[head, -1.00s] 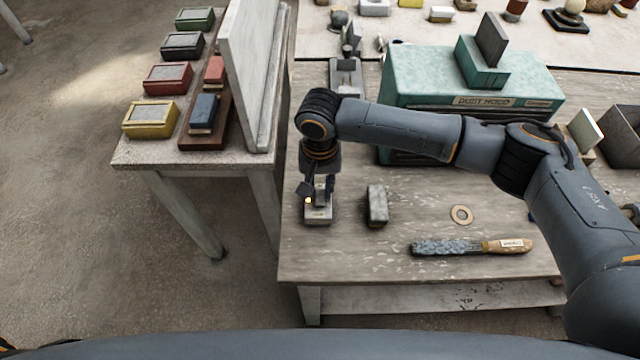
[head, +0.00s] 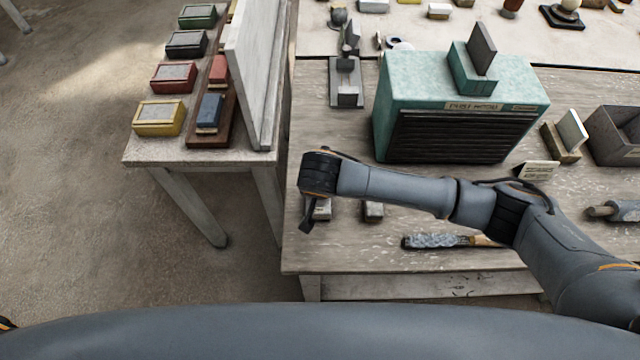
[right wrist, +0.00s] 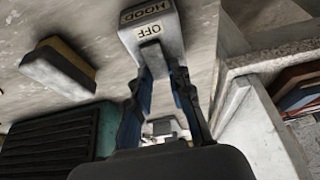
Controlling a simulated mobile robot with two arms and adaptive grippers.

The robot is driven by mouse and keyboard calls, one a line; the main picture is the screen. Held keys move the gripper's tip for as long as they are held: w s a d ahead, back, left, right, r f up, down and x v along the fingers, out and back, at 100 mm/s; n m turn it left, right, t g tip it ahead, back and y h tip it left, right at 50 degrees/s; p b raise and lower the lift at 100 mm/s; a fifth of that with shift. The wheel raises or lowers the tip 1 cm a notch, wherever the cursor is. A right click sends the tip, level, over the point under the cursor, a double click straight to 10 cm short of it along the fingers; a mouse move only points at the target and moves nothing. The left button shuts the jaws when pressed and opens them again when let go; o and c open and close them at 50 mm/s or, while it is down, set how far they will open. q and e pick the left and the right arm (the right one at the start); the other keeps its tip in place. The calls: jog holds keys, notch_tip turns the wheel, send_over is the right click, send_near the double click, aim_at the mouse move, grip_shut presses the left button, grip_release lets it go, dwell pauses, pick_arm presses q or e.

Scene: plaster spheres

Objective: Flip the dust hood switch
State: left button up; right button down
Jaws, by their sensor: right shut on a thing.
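The dust hood switch is a small pale box (right wrist: 160,22) marked HOOD and OFF in the right wrist view, with a grey lever (right wrist: 151,53) on it. In the head view the switch box (head: 323,209) is on the near left of the bench, partly hidden by my right wrist. My right gripper (right wrist: 156,72) is shut on the lever, its fingers on either side. It shows in the head view as a dark finger (head: 308,217), mostly hidden. The dust hood (head: 460,110) is a green box with dark louvres behind my arm. My left gripper is not in view.
A grey block (head: 373,211) stands right of the switch. A brush-like tool (head: 435,242) lies partly behind my forearm. A side table (head: 250,157) with coloured boxes and an upright board (head: 252,80) stands left. A grey bin (head: 617,137) is at right.

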jog(key=c, duration=1.2)
grip_release()
jog(key=v, duration=1.2)
